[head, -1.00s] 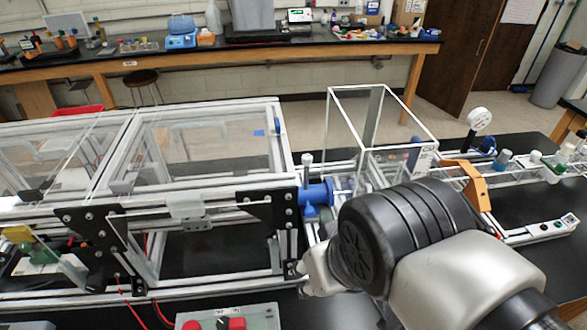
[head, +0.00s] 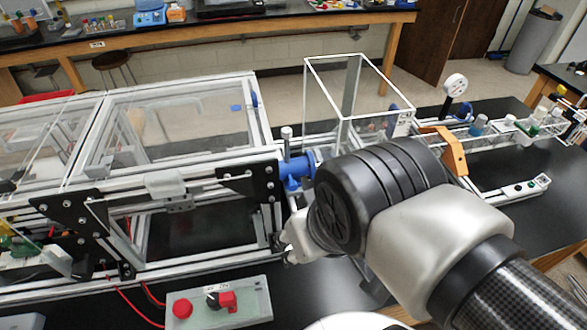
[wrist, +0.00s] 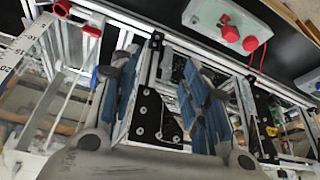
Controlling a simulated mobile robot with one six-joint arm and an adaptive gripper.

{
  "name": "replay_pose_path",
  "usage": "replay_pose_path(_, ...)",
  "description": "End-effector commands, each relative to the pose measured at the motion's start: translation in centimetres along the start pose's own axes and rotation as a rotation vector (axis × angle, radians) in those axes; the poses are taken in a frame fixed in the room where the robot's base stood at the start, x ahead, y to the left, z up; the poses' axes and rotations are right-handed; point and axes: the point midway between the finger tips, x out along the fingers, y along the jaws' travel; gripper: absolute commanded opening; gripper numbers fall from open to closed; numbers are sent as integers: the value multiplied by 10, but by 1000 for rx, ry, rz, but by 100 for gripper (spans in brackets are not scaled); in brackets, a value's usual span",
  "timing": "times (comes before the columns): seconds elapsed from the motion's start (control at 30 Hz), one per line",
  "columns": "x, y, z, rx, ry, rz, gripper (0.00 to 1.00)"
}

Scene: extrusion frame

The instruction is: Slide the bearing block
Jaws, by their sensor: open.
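A light grey block, which looks like the bearing block (head: 165,184), sits on the front rail of the aluminium extrusion frame (head: 200,160), left of a black corner plate (head: 250,185). My gripper is open in the wrist view (wrist: 163,85). Its two blue-padded fingers stand apart, with a black plate (wrist: 152,117) and frame bars seen in the gap. I cannot tell whether the fingers touch anything. In the head view my arm's wrist is at the frame's right end, right of the block and apart from it; the fingers are mostly hidden there.
A control box (head: 222,303) with red buttons and red cables lies in front of the frame. A blue clamp-like part (head: 297,167) is at the frame's right end. A clear box (head: 350,95) and an orange bracket (head: 452,152) stand behind my arm. Black table shows at front.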

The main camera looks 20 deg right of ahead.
Motion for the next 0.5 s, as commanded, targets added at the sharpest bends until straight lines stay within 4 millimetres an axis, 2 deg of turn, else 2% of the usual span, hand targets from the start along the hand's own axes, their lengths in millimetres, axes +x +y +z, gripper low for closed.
replay_pose_path(0.23,0,0,0,0,0,0,42)
replay_pose_path(0.33,-2,0,-3,0,-3,0,36)
replay_pose_path(0.43,-9,2,-18,-3,-18,3,33)
replay_pose_path(0.5,-18,4,-38,-5,-37,6,33)
